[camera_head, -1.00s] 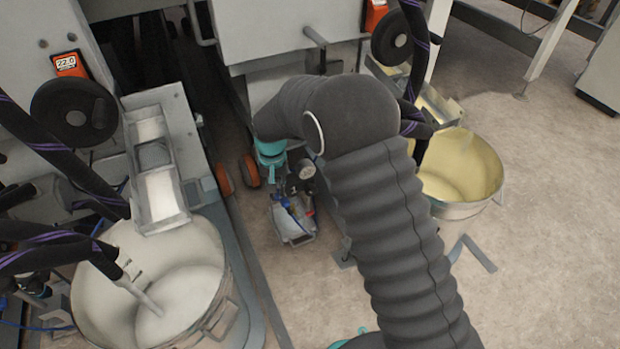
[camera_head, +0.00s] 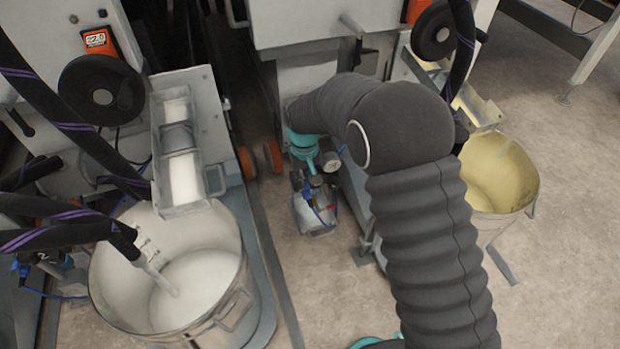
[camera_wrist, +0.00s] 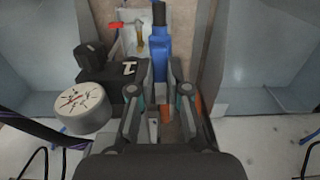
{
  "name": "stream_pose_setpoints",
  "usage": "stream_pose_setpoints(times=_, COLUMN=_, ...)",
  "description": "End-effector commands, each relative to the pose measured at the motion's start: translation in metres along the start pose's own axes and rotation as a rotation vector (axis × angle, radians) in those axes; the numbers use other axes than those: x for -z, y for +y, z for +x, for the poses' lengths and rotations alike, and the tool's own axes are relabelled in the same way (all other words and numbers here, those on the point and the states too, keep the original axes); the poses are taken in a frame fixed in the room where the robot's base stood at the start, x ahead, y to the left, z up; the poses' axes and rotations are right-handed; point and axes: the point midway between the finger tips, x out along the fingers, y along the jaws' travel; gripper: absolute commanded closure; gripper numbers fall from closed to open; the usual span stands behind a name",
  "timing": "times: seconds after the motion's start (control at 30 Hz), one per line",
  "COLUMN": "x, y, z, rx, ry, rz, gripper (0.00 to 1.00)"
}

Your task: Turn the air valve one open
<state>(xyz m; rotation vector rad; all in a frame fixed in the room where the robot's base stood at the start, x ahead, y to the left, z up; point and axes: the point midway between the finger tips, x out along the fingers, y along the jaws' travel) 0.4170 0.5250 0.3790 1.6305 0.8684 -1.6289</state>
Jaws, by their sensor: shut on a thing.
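The air unit (camera_head: 318,212) stands low between the two machines in the head view, with a round gauge, metal fittings and blue parts. In the wrist view I see its white dial gauge (camera_wrist: 80,108), black body (camera_wrist: 108,84) and an upright blue part (camera_wrist: 161,60). My gripper (camera_wrist: 161,70) points at the unit, its fingertips on either side of the blue part and shut on it. I cannot tell for sure whether this is the handle of air valve one. A small red handle (camera_wrist: 116,25) shows farther off. My arm hides part of the unit in the head view.
Grey machine panels (camera_wrist: 250,60) stand close on both sides of my gripper. A pot of white liquid (camera_head: 170,290) is at left, a pot of yellow liquid (camera_head: 500,172) at right. Orange wheels (camera_head: 272,155) are beside the unit.

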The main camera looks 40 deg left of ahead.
Motion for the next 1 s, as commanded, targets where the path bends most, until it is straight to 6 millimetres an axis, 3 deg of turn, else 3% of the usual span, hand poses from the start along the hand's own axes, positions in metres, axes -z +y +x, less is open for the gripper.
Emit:
stream_pose_setpoints(times=0.17, x=-0.002, y=-0.002, z=0.001, rx=0.002, ry=-0.006, rz=-0.002, gripper=1.0)
stream_pose_setpoints(times=0.2, x=-0.002, y=-0.002, z=0.001, rx=0.002, ry=-0.006, rz=-0.002, gripper=0.74)
stream_pose_setpoints(times=0.27, x=-0.002, y=-0.001, z=0.001, rx=0.002, ry=-0.005, rz=-0.001, gripper=0.59)
stream_pose_setpoints(times=0.67, x=-0.001, y=0.004, z=-0.005, rx=0.001, ry=-0.001, rz=0.007, gripper=0.58)
stream_pose_setpoints(times=0.77, x=0.0, y=0.004, z=-0.016, rx=0.001, ry=0.001, rz=0.008, gripper=0.58)
stream_pose_setpoints(times=1.0, x=-0.001, y=0.004, z=-0.063, rx=0.001, ry=0.001, rz=0.008, gripper=0.58)
